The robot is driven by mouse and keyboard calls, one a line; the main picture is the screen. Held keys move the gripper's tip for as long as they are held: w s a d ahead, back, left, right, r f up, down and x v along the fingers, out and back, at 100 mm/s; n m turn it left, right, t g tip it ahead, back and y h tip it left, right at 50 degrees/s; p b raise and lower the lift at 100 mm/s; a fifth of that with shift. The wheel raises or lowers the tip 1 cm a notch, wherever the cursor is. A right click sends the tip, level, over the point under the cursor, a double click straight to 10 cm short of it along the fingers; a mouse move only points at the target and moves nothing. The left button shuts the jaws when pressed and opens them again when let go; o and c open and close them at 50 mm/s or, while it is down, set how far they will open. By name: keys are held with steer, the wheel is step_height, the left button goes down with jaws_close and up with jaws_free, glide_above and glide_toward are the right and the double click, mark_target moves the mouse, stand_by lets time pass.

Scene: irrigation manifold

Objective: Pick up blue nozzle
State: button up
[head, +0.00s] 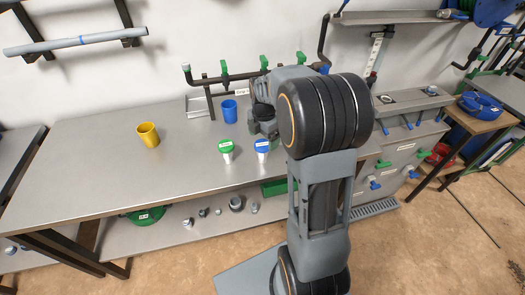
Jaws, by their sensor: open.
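The blue nozzle (262,146) stands on the grey bench, with a blue top bearing a white label and a pale lower part. Just left of it stands a similar green nozzle (226,147). My gripper (265,133) is over the bench just behind and above the blue nozzle, partly hidden by my own arm. It is open, and I see nothing held in it. The exact gap between its fingers and the nozzle is hard to tell.
A blue cup (230,111) stands behind the nozzles, and a yellow cup (148,135) stands further left. A pipe manifold with green valves (224,73) runs along the back. The bench's (90,185) left and front areas are clear. Grey fittings (236,203) lie on the lower shelf.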

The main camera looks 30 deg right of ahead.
mark_target(264, 143)
steer(key=shift+f, duration=2.1)
steer(key=shift+c, duration=0.3)
steer(key=shift+w, duration=0.1)
steer(key=c, duration=0.9)
steer(key=shift+c, duration=0.2)
